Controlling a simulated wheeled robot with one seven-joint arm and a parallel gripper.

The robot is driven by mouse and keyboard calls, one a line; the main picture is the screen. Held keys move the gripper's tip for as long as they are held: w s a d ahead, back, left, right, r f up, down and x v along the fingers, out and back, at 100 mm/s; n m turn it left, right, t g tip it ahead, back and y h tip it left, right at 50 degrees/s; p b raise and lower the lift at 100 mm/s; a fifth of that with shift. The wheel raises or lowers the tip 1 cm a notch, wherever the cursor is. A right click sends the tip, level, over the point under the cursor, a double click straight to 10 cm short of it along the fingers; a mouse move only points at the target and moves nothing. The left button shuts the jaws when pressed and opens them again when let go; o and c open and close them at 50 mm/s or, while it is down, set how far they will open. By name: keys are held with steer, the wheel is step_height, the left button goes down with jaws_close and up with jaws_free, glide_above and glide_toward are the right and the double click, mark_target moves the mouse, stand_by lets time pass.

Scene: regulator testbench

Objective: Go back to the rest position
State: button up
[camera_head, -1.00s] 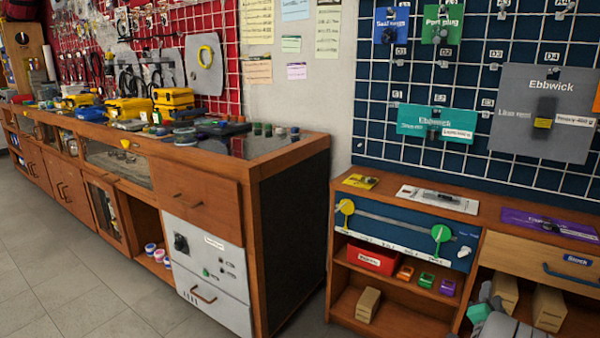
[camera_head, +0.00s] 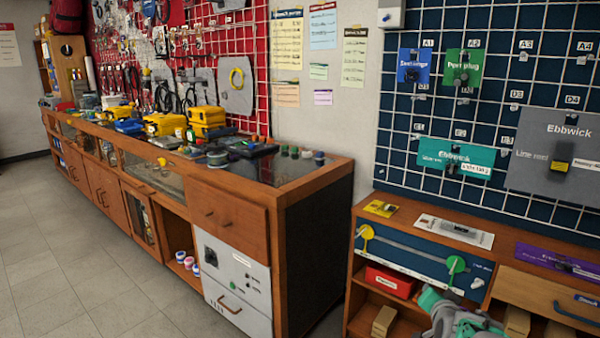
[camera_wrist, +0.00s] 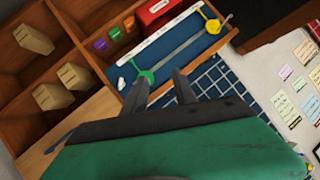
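My gripper (camera_wrist: 160,88) shows in the wrist view as two dark fingers with a clear gap between them and nothing held. The green and grey end of my arm (camera_head: 455,315) rises at the lower right of the head view, in front of the shelf unit (camera_head: 360,300). The blue panel (camera_head: 400,252) with a slanted grey rail, a yellow disc (camera_head: 365,232) and a green disc (camera_head: 455,264) lies behind it. In the wrist view the green disc (camera_wrist: 144,77) appears beyond the left finger; I cannot tell the distance.
A red bin (camera_head: 390,281) and a cardboard box (camera_head: 383,321) sit in the shelves. A pegboard grid (camera_head: 400,150) hangs above. The long wooden workbench (camera_head: 240,213) stands to the left, with open tiled floor (camera_head: 70,260) before it.

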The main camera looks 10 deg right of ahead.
steer(key=a+r+n+g+y+p, duration=0.2)
steer(key=a+r+n+y+p, duration=0.15)
steer(key=a+r+p, duration=0.65)
steer(key=s+a+r+n+g+y+p, duration=0.1)
steer(key=s+a+r+n+g+p, duration=0.2)
steer(key=s+a, duration=0.6)
steer(key=s+a+r+n+g+y+p, duration=0.1)
steer(key=s+a+r+n+g+p, duration=0.2)
steer(key=a, duration=0.9)
steer(key=s+r+n+p, duration=0.2)
steer(key=s+r+p, duration=0.2)
steer(key=s+r, duration=0.2)
steer(key=shift+s+r+g, duration=0.3)
steer(key=shift+s+r, duration=0.05)
steer(key=shift+s, duration=0.3)
